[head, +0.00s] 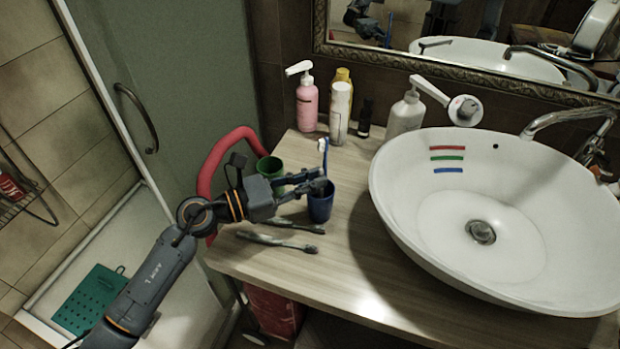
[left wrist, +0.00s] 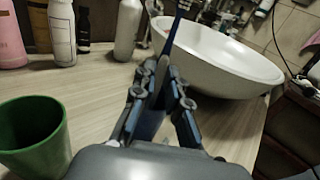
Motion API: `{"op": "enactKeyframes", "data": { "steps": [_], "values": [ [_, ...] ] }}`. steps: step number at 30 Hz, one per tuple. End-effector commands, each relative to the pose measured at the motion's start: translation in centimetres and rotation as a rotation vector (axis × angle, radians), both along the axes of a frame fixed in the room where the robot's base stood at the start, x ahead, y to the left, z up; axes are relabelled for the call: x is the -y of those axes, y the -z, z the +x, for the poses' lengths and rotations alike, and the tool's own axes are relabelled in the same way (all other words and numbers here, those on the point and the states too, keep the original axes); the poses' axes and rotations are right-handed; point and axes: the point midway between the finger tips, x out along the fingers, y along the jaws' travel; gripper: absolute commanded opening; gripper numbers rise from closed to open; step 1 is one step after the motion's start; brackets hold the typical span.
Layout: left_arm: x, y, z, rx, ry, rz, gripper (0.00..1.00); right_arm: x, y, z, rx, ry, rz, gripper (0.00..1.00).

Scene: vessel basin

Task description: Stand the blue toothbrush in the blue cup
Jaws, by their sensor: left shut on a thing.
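The blue toothbrush (head: 323,150) stands nearly upright, bristle head up, between the fingers of my left gripper (head: 322,184). It also shows in the left wrist view (left wrist: 171,38), rising between the two fingers. The blue cup (head: 320,208) stands upright on the counter, directly below the fingertips. The toothbrush's lower end is hidden by the fingers and cup, so I cannot tell how deep it sits. My left gripper is shut on the toothbrush at the cup's mouth. My right gripper is not in view.
A green cup (head: 270,168) stands left of the blue cup. Two dark toothbrushes (head: 276,242) lie on the counter (head: 350,262) in front. Bottles, including a pink one (head: 307,105), stand at the back. The white basin (head: 400,215) is to the right.

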Motion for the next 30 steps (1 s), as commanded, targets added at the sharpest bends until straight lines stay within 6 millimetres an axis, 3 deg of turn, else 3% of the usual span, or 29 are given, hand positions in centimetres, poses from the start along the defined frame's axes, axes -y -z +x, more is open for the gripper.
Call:
{"op": "enactKeyframes", "data": {
  "steps": [7, 8, 9, 12, 23, 30],
  "values": [
    [0.0, 0.0, 0.0, 0.000, 0.000, 0.000, 0.00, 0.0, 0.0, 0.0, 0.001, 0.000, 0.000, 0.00],
    [0.0, 0.0, 0.0, 0.000, 0.000, 0.000, 0.17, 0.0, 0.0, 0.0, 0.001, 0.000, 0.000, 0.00],
    [0.0, 0.0, 0.0, 0.000, 0.000, 0.000, 0.25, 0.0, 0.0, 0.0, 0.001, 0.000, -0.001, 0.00],
    [0.0, 0.0, 0.0, 0.001, 0.000, 0.000, 0.40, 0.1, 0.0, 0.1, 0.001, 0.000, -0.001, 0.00],
    [-0.6, 0.1, -0.3, -0.001, -0.001, 0.002, 0.40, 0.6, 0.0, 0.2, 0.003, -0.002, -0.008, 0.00],
    [-4.4, 0.2, -2.2, -0.003, -0.002, 0.004, 0.40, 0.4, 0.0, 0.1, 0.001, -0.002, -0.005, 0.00]
  ]
}}
